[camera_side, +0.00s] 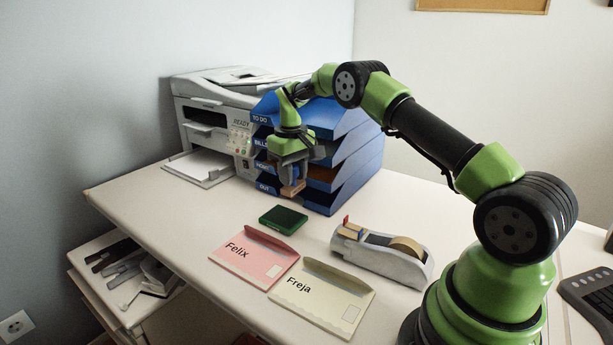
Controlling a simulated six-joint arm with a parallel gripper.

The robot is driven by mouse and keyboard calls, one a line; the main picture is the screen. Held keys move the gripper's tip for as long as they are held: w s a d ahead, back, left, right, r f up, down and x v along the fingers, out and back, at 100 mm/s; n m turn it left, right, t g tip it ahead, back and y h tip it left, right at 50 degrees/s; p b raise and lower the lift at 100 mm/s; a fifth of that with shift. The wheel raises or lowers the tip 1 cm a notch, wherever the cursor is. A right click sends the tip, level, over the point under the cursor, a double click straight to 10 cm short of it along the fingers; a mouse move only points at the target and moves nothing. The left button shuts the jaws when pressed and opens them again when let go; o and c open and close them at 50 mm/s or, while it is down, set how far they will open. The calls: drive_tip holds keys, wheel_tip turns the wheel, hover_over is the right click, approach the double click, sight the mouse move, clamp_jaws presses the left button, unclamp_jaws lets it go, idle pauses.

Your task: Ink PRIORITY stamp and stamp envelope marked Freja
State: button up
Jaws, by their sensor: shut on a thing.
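My gripper (291,172) is shut on a stamp (292,189) with a wooden-looking base and a blue part above it. It holds the stamp in the air in front of the blue letter trays. Any wording on the stamp cannot be read. A dark green ink pad (283,219) lies on the desk below and slightly left of the stamp, apart from it. The cream envelope marked Freja (325,298) lies flat at the front of the desk. The pink envelope marked Felix (247,262) lies to its left.
A blue tray stack (345,165) with labelled levels stands behind my gripper. A printer (210,115) is at the back left. A tape dispenser (405,262) stands right of the envelopes, with small items on it. A keyboard (592,295) is at the right edge. An open drawer (110,290) is below left.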

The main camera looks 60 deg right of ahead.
drive_tip(key=shift+w+a+f, duration=0.2)
drive_tip(key=shift+w, duration=0.5)
drive_tip(key=shift+w+a+f, duration=0.15)
drive_tip(key=shift+w+f, duration=0.05)
drive_tip(key=shift+w, duration=0.45)
drive_tip(key=shift+f, duration=2.9)
drive_tip(key=shift+f, duration=0.55)
idle(2.0)
drive_tip(key=shift+r, duration=0.1)
wheel_tip(320, 180, up, 7)
idle(0.6)
